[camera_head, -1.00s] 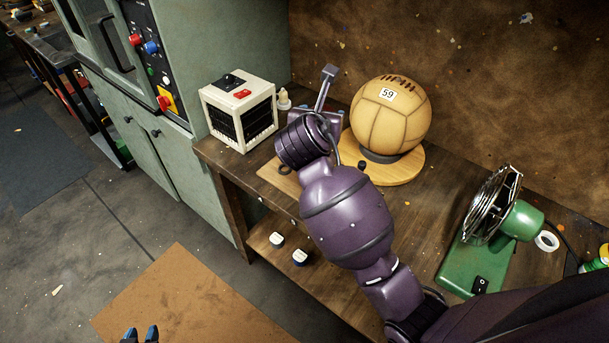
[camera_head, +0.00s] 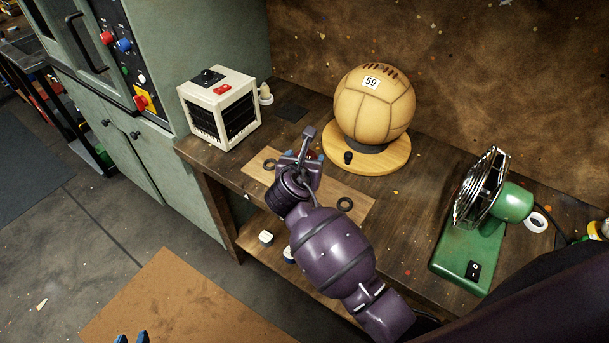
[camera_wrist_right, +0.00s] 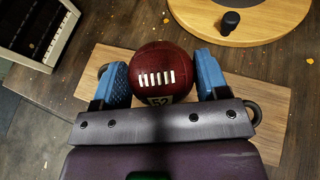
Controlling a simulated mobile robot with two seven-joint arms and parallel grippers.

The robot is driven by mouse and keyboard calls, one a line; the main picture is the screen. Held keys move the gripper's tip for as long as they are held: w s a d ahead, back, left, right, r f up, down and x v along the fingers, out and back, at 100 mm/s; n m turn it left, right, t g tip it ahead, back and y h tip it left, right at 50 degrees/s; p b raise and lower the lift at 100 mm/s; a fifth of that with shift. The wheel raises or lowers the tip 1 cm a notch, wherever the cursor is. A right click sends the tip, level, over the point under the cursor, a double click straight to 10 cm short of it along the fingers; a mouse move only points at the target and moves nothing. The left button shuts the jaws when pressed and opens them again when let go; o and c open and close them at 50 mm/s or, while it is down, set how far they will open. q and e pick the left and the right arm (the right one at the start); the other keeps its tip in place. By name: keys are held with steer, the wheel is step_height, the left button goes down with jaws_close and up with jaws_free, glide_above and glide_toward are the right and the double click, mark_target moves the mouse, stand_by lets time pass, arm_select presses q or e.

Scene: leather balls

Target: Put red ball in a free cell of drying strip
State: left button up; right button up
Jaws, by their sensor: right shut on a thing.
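The red ball (camera_wrist_right: 153,75), dark red with white laces and a "52" label, sits between the blue fingers of my right gripper (camera_wrist_right: 160,82), which is shut on it. In the head view my right gripper (camera_head: 304,157) is over the drying strip (camera_head: 328,188), a light wooden board with black rings. One ring (camera_head: 269,165) shows left of the gripper and another ring (camera_head: 344,204) right of it; both look empty. The strip's middle is hidden under the gripper and ball; I cannot tell whether the ball touches it. My left gripper (camera_head: 131,339) shows only two separated blue fingertips at the bottom edge.
A tan ball (camera_head: 373,105) labelled 59 stands on a round wooden base (camera_head: 390,162) behind the strip. A white heater box (camera_head: 220,105) is to the left, a green fan (camera_head: 480,220) to the right. Bare bench lies between strip and fan.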

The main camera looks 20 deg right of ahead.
steer(key=shift+f+b, duration=0.4)
steer(key=shift+f, duration=1.95)
steer(key=shift+f, duration=0.1)
steer(key=o, duration=1)
steer(key=shift+c, duration=0.2)
steer(key=v, duration=1.2)
steer(key=shift+p, duration=0.45)
steer(key=shift+s, duration=0.1)
